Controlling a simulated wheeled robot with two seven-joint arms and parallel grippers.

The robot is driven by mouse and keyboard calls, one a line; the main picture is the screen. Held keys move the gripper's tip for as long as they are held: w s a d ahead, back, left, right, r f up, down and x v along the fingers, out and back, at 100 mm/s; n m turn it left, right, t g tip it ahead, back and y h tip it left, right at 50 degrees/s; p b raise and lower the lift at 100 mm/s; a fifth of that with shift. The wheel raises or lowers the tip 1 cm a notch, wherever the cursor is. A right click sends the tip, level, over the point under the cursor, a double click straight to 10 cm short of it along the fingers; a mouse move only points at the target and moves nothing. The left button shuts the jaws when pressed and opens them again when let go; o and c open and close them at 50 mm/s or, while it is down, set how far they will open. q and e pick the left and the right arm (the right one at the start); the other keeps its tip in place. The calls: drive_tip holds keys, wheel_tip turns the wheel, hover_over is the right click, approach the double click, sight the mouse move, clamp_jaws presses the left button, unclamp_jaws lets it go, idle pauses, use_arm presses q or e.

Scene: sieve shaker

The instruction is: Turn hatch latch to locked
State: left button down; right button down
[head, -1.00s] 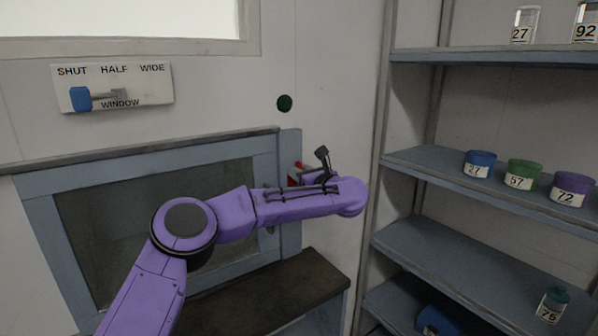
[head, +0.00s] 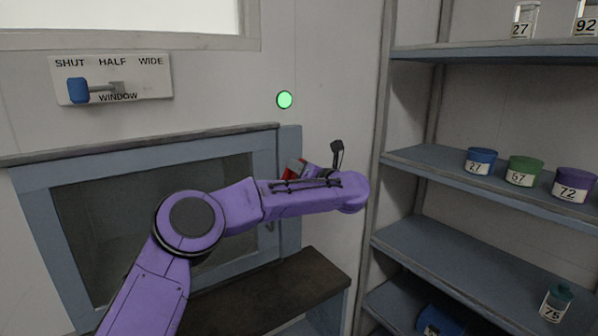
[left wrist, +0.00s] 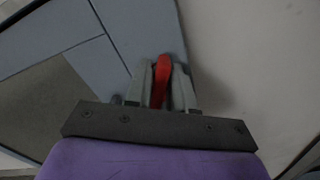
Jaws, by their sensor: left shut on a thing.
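The hatch (head: 180,215) is a blue-grey framed panel with a dark pane, set in the wall at the left of the head view. Its red latch (head: 293,168) shows just above my purple left arm, at the right side of the frame. In the left wrist view the red latch handle (left wrist: 160,80) lies between the two grey fingers of my left gripper (left wrist: 162,84), which is shut on it. In the head view my arm hides most of the latch and the fingers. A round lamp (head: 285,99) above the hatch glows green. My right gripper is not in view.
A window slider plate (head: 150,82) with a blue knob is on the wall above the hatch. A brown ledge (head: 270,295) juts out below. Shelves (head: 440,165) with numbered jars and pots stand at the right.

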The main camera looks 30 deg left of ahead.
use_arm(q)
drive_tip(key=m, duration=0.2)
drive_tip(key=shift+m, duration=0.4)
drive_tip(key=m+p, duration=0.1)
drive_tip(key=m, duration=0.1)
drive_tip(key=shift+w+d+m, duration=0.1)
drive_tip(key=shift+m, duration=0.3)
drive_tip(key=m+p, duration=0.2)
drive_tip(key=m, duration=0.2)
drive_tip(key=shift+f+m+p, duration=0.2)
drive_tip(key=shift+m+p, duration=0.35)
drive_tip(key=shift+m, duration=0.65)
drive_tip(key=c, duration=1.2)
unclamp_jaws()
drive_tip(key=shift+f, duration=0.1)
drive_tip(key=shift+o, duration=0.2)
drive_tip(key=shift+w, duration=0.1)
